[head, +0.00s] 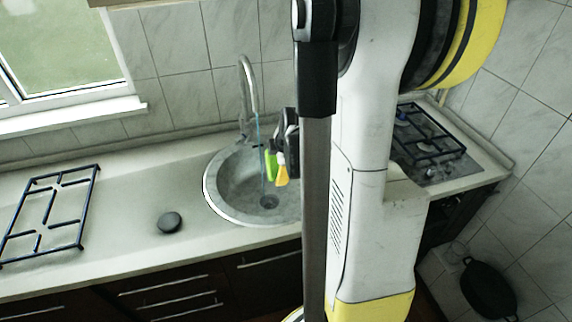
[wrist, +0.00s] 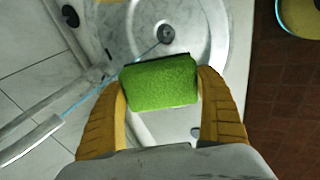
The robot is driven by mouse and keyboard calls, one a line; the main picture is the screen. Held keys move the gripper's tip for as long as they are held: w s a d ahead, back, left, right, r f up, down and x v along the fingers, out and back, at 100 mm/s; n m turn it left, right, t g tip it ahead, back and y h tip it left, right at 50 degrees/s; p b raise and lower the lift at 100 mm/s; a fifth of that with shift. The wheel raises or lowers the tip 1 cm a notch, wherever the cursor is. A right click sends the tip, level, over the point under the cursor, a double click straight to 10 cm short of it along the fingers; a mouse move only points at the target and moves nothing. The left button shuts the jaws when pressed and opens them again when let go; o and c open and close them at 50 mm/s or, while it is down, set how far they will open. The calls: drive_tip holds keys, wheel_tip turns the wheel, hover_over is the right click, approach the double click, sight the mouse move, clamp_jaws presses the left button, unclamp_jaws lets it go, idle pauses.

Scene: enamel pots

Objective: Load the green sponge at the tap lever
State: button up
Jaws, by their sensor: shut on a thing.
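The green sponge (wrist: 160,82) is held between the yellow fingers of my gripper (wrist: 163,95), one finger at each short end. In the head view the sponge (head: 270,164) and my gripper (head: 282,170) hang over the sink bowl, partly hidden by my arm. The grey tap (head: 250,85) arches up behind the bowl. A thin blue stream (head: 260,145) falls from its spout just left of the sponge; whether they touch I cannot tell. The tap lever is not clear in either view.
The round sink (head: 221,201) has a dark drain (wrist: 166,35). A dark puck (head: 169,222) and a pan grate (head: 50,212) lie on the counter to the left. A hob (head: 428,140) is at the right. The counter between puck and sink is clear.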

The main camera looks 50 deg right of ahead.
drive_tip(key=shift+d, duration=0.1)
drive_tip(key=w+d+f+b, duration=0.1)
drive_tip(key=w+d, duration=0.1)
drive_tip(key=w, duration=0.4)
drive_tip(key=w+d+f+b, duration=0.1)
drive_tip(key=w+d, duration=0.2)
drive_tip(key=w, duration=0.4)
drive_tip(key=shift+f, duration=0.4)
idle(0.4)
drive_tip(key=s+a, duration=0.3)
drive_tip(key=a, duration=0.4)
drive_tip(key=shift+s+b, duration=0.35)
idle(1.2)
drive_tip(key=s+a+r+p, duration=0.2)
drive_tip(key=a+r, duration=0.2)
drive_tip(key=shift+s+a+p, duration=0.15)
drive_tip(key=shift+a+p, duration=0.1)
drive_tip(key=shift+p, duration=0.1)
idle(0.6)
